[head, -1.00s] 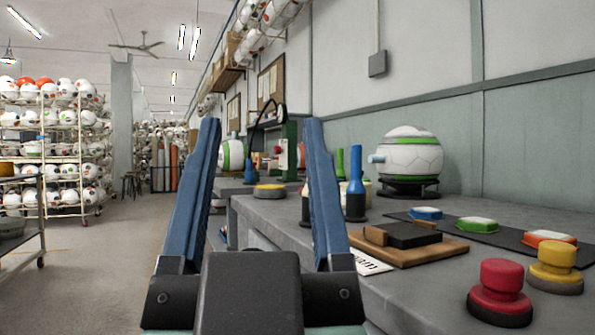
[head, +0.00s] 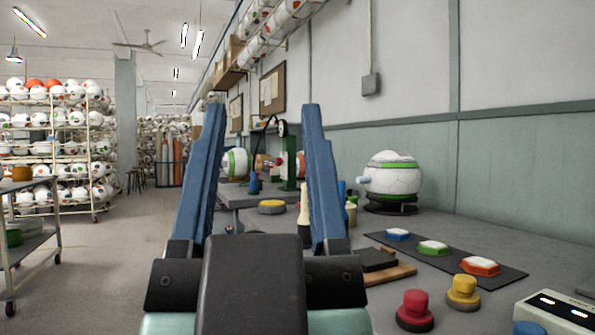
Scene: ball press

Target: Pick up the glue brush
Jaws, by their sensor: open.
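My gripper (head: 262,107) is open and empty, with its two long blue fingers pointing forward in the head view. Between and behind the fingers stands an upright cream handle (head: 303,204) with a dark lower part, on the grey workbench near the right finger. Just right of that finger, a blue upright top (head: 342,188) and a small cream-and-green piece (head: 351,212) show, partly hidden by the finger. I cannot tell for sure which of these is the glue brush.
The workbench (head: 450,312) carries a yellow disc (head: 271,207), a white-green ball (head: 391,175) on a dark stand, a black mat (head: 508,275) with coloured pads, and red (head: 415,307) and yellow (head: 463,290) knobs. Floor at left is open; ball racks (head: 50,165) stand beyond.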

